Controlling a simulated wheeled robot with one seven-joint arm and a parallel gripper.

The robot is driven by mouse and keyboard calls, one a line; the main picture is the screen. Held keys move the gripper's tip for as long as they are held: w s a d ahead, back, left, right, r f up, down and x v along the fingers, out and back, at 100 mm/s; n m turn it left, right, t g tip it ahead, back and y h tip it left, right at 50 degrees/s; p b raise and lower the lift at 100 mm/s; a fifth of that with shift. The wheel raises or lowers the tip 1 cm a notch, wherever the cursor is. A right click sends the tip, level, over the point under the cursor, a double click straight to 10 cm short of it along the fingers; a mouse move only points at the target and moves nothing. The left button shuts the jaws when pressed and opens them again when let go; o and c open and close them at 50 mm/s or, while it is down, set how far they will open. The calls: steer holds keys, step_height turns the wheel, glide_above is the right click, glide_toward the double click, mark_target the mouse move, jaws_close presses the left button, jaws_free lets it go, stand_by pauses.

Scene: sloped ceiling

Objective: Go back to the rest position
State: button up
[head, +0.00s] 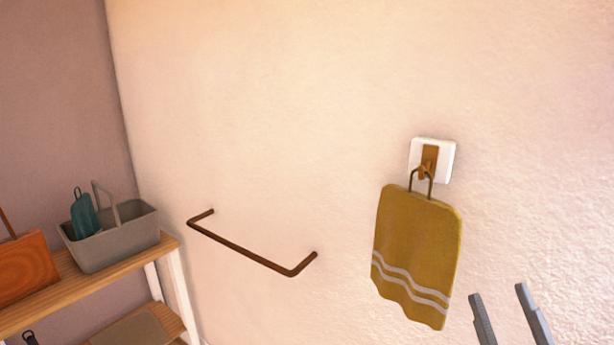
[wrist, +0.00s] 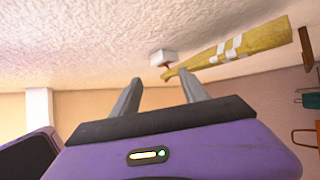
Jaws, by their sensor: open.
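My gripper (head: 508,300) shows at the lower right of the head view, with its two grey fingers apart and nothing between them. It also shows in the wrist view (wrist: 158,95), open and empty. A mustard-yellow towel (head: 415,250) with two pale wavy stripes hangs by its loop from a brown hook on a white wall plate (head: 446,162). The towel (wrist: 245,45) and the wall plate (wrist: 163,57) appear beyond the fingertips in the wrist view. In the head view my fingers are to the right of the towel's lower end, apart from it in the picture.
A brown towel bar (head: 245,254) sticks out from the wall left of the towel. A wooden shelf (head: 95,283) at the left bears a grey basket (head: 125,238) with a teal item (head: 84,214) and an orange wooden thing (head: 25,268).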

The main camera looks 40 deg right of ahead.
steer(key=a+f+m+g+y, duration=0.2)
steer(key=a+f+m+g, duration=0.2)
steer(key=a+f+m, duration=0.4)
steer(key=s+a+f+g+y, duration=0.2)
steer(key=s+a+f+y, duration=0.2)
steer(key=a, duration=0.4)
steer(key=s+a+f+g+y, duration=0.2)
steer(key=s+a+f+y, duration=0.3)
steer(key=s+a+f, duration=0.1)
steer(key=shift+a+f+g, duration=0.4)
steer(key=shift+a+f, duration=0.25)
steer(key=shift+a, duration=0.5)
